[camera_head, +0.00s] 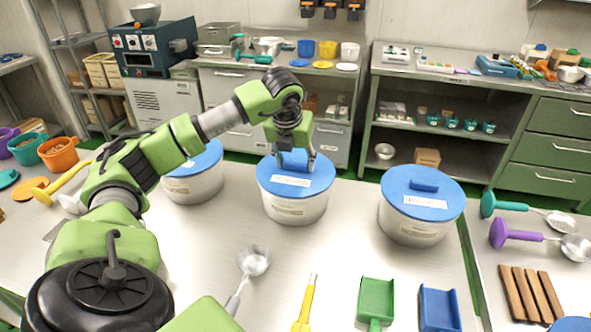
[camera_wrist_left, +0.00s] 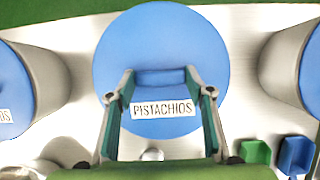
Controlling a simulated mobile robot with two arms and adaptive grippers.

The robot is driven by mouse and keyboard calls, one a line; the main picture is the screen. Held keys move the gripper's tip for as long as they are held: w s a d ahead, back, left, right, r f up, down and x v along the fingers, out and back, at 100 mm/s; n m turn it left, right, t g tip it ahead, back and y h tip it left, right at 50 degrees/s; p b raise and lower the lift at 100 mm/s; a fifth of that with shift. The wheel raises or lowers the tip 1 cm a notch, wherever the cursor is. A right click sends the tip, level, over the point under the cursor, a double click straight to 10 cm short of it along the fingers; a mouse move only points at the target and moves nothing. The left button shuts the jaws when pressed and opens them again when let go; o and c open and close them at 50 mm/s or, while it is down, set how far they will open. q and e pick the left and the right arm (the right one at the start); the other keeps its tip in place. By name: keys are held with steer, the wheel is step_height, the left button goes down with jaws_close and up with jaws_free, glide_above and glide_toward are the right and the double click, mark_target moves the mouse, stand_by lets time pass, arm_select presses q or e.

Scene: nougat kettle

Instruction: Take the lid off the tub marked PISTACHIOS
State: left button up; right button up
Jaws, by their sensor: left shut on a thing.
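The tub marked PISTACHIOS (camera_head: 297,213) stands in the middle of the three tubs on the steel table. Its round blue lid (camera_head: 318,187) sits on its rim in the head view. In the left wrist view the lid (camera_wrist_left: 160,40) carries a white label (camera_wrist_left: 163,109) reading PISTACHIOS and a raised blue handle (camera_wrist_left: 161,78). My left gripper (camera_head: 297,163) is above the lid, its fingers shut on the handle from both sides. The fingers also show in the left wrist view (camera_wrist_left: 159,95). My right gripper is not in view.
Similar blue-lidded tubs stand to the left (camera_head: 193,183) and right (camera_head: 420,222). A metal ladle (camera_head: 253,262), a yellow-handled tool (camera_head: 305,305), a green scoop (camera_head: 376,298) and a blue scoop (camera_head: 438,308) lie in front. Bare table lies between the tubs and these tools.

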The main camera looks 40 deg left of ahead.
mark_target(294, 172)
arm_select(q)
steer(key=shift+r+b, duration=0.3)
steer(key=shift+r, duration=0.25)
steer(key=r, duration=0.2)
steer(key=shift+s+r+b, duration=0.2)
steer(key=shift+r+b, duration=0.1)
steer(key=shift+b, duration=0.1)
steer(key=s+d+r+p, duration=0.1)
steer(key=s+d+r, duration=0.2)
steer(key=s+r, duration=0.9)
steer(key=shift+s+d+r+p, duration=0.15)
steer(key=shift+s+d+p, duration=0.2)
steer(key=shift+s, duration=0.2)
